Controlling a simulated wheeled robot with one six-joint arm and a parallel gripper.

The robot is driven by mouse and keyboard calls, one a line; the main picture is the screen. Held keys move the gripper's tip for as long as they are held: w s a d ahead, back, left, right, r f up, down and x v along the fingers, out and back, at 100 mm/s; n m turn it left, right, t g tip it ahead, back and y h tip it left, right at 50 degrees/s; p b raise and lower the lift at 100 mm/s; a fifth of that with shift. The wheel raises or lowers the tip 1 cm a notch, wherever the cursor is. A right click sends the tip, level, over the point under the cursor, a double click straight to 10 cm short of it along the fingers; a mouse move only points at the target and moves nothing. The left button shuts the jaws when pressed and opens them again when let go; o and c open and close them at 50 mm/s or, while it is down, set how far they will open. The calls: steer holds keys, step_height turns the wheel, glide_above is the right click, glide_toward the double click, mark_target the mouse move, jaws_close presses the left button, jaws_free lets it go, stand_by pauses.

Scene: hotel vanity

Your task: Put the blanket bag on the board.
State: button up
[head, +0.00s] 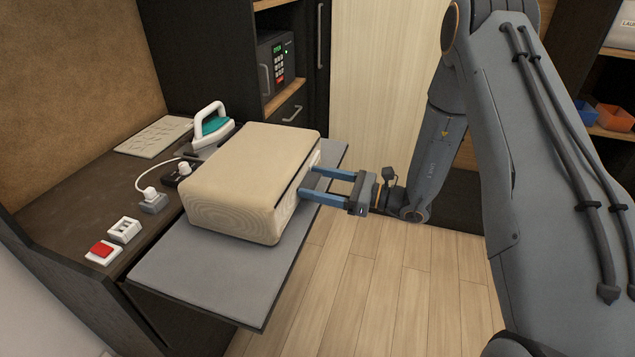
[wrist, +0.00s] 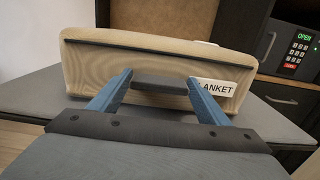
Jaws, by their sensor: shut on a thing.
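The blanket bag (head: 248,178) is a beige, box-shaped soft bag. It lies flat over the grey board (head: 190,290), which sticks out from the counter; whether it fully rests on it I cannot tell. The wrist view shows the bag's side (wrist: 110,72) with a dark seam, a dark handle (wrist: 160,84) and a white label (wrist: 232,88) reading "ANKET". My gripper (head: 308,184) comes from the right, its two blue fingers reaching the bag's near side. In the wrist view the fingers (wrist: 160,92) stand at both ends of the handle, shut on it.
A white and teal iron (head: 211,128) stands on the counter behind the bag. A plug and socket (head: 152,200), a white switch block (head: 124,230) and a red switch (head: 103,251) sit left of the board. A safe (head: 276,66) is at the back. The board's front part is bare.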

steer(key=shift+r, duration=0.1)
steer(key=o, duration=1.7)
steer(key=shift+c, duration=0.2)
steer(key=shift+o, duration=0.7)
